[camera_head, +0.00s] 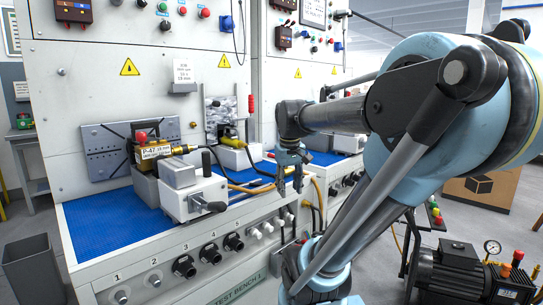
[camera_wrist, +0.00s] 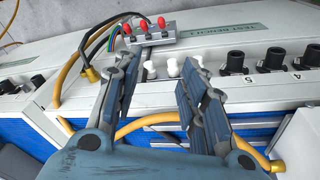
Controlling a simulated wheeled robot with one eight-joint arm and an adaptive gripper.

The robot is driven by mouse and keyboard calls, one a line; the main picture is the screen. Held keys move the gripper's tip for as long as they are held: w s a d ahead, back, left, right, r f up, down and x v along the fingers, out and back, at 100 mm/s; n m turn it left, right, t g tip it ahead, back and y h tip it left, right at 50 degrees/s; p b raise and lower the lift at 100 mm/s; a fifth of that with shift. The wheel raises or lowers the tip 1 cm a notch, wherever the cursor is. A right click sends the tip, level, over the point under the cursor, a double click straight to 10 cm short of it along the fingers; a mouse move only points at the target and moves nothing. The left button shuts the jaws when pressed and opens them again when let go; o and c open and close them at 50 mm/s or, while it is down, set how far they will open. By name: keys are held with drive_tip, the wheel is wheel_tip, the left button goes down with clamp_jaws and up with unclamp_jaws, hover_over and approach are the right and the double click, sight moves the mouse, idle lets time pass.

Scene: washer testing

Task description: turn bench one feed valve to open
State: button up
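My gripper (camera_head: 289,187) is open and empty, pointing down over the front edge of test bench 1 (camera_head: 215,262). In the wrist view my gripper (camera_wrist: 158,75) has its two blue-padded fingers well apart, with small white knobs (camera_wrist: 150,70) of the bench front seen between them. No part is clearly labelled as the feed valve. A lever with a red grip (camera_head: 251,104) stands upright on the back panel in the head view. A small grey block with several red-tipped levers (camera_wrist: 150,32) lies beyond the fingertips in the wrist view.
A brass fixture marked P-47 (camera_head: 154,152) and a grey clamp block (camera_head: 194,193) stand on the blue mat (camera_head: 110,220). A yellow hose (camera_head: 250,189) runs by my gripper. Black knobs (camera_head: 184,266) line the bench front. A pump (camera_head: 470,275) stands at lower right.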

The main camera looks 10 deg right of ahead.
drive_tip(key=w+a+r+n, duration=0.1)
drive_tip(key=w+r+n, duration=0.1)
drive_tip(key=w+r, duration=0.6)
drive_tip(key=w+a+r+n+h, duration=0.1)
drive_tip(key=w+r, duration=0.4)
drive_tip(key=w, duration=0.7)
drive_tip(key=w+a+r+n, duration=0.1)
drive_tip(key=w+r+n, duration=0.1)
drive_tip(key=w+r, duration=0.6)
drive_tip(key=shift+g, duration=0.4)
drive_tip(key=w+f, duration=0.1)
drive_tip(key=f, duration=0.5)
drive_tip(key=w+d+f, duration=0.1)
drive_tip(key=f, duration=0.5)
drive_tip(key=w+d+f, duration=0.1)
drive_tip(key=f, duration=0.5)
drive_tip(key=shift+w+d+f, duration=0.1)
drive_tip(key=shift+w+d, duration=0.1)
drive_tip(key=shift+w, duration=0.15)
